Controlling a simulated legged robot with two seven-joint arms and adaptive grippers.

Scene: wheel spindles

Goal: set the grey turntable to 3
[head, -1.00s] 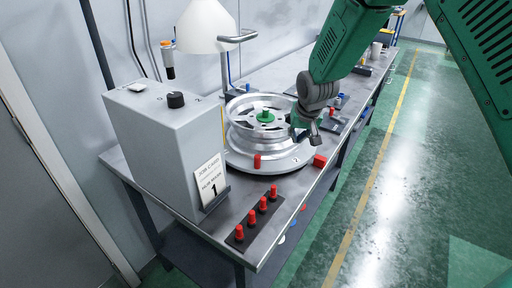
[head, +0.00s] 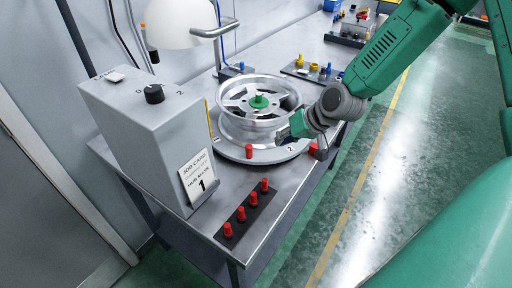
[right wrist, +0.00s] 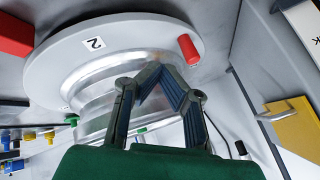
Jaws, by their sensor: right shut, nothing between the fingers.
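The grey turntable (head: 268,156) is a round disc on the bench, with a silver wheel (head: 232,127) lying on it and a green cap (head: 260,101) at the wheel's hub. A label "2" (head: 290,149) faces front right, close to the red block (head: 313,149) beside the disc. A red peg (head: 249,151) stands on the disc's rim; it also shows in the right wrist view (right wrist: 188,49). My right gripper (head: 284,132) is shut and empty, at the wheel's right side above the disc. In the right wrist view its fingertips (right wrist: 160,68) meet in front of the wheel. My left gripper is out of view.
A grey box with a black knob (head: 154,94) and a job card reading 1 (head: 198,175) stands at left. A strip with several red pegs (head: 245,213) lies at the front. A white lamp (head: 180,24) overhangs the back. Small parts (head: 314,68) sit behind the wheel.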

